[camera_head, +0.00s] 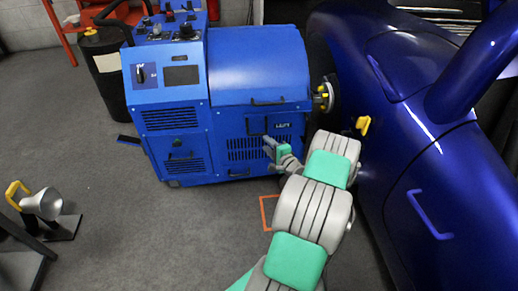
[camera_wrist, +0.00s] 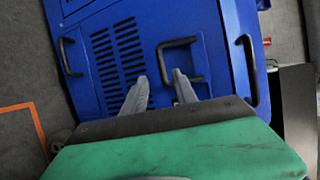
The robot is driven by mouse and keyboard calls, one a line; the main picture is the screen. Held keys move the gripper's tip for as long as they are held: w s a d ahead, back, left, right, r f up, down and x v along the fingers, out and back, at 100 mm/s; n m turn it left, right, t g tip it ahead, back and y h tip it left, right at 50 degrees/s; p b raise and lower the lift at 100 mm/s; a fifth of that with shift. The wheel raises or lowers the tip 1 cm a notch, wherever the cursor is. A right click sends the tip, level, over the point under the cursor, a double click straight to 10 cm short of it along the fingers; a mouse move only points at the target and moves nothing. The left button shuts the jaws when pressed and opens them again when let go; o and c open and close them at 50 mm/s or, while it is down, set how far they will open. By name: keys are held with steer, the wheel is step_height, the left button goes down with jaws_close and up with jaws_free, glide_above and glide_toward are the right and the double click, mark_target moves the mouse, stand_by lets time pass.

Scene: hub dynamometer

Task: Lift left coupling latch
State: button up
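The blue dynamometer cabinet (camera_head: 258,70) stands beside the blue car. A label on its front panel (camera_head: 283,125) seems to read "LEFT". A metal coupling with yellow parts (camera_head: 324,95) sits between the cabinet's right side and the car's wheel; I cannot make out a separate latch on it. My gripper (camera_head: 268,146) is in front of the cabinet's lower front, below and left of the coupling. In the wrist view my gripper (camera_wrist: 160,80) has its fingers apart with nothing held, near a black handle (camera_wrist: 181,41) on the blue face. I cannot tell whether they touch. The coupling is not clear in the wrist view.
A yellow handle-like piece (camera_head: 363,125) is by the car's side (camera_head: 440,190), close to my arm. A lamp-like stand with a yellow handle (camera_head: 42,205) is at left. The grey floor at lower left is mostly clear.

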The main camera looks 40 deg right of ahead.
mark_target(258, 135)
steer(key=b+x, duration=0.2)
steer(key=x, duration=0.5)
steer(key=shift+w, duration=0.3)
steer(key=shift+d, duration=0.1)
jaws_close()
steer(key=shift+r, duration=0.1)
stand_by(0.8)
